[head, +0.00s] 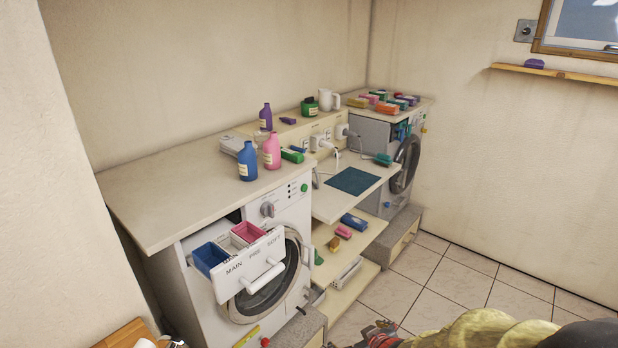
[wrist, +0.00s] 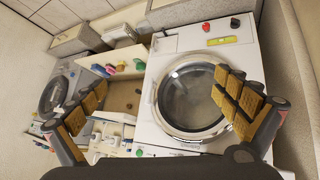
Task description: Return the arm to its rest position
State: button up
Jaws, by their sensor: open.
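My gripper (wrist: 160,88) is open, with its brown padded fingers spread at the left and right of the wrist view. Nothing is between the fingers. Behind them, well apart, is the front washing machine (wrist: 192,100) with its round door, seen upside down. In the head view, the gripper cannot be clearly made out; only dark and yellow parts show at the bottom right edge.
The front washer (head: 285,215) has its detergent drawer (head: 250,266) pulled out. Bottles, including a blue one (head: 247,161) and a pink one (head: 272,152), stand on the countertop (head: 165,198). A second washer (head: 375,133) stands behind. Tiled floor (head: 450,285) is clear at right.

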jog(key=s+d+r+m+g+h, duration=0.2)
jog(key=s+d+r, duration=0.2)
jog(key=s, duration=0.3)
jog(key=s+d+r+m+g+h, duration=0.2)
jog(key=s+d+r, duration=0.2)
jog(key=s+r, duration=0.15)
jog(key=s+a+r+m, duration=0.1)
jog(key=s+r, duration=0.4)
jog(key=r, duration=0.2)
jog(key=s+r+t+y, duration=0.1)
jog(key=s+r, duration=0.4)
jog(key=r, duration=0.2)
jog(key=shift+a+m+y, duration=0.3)
jog(key=shift+a+m, duration=0.05)
jog(key=shift+m, duration=0.05)
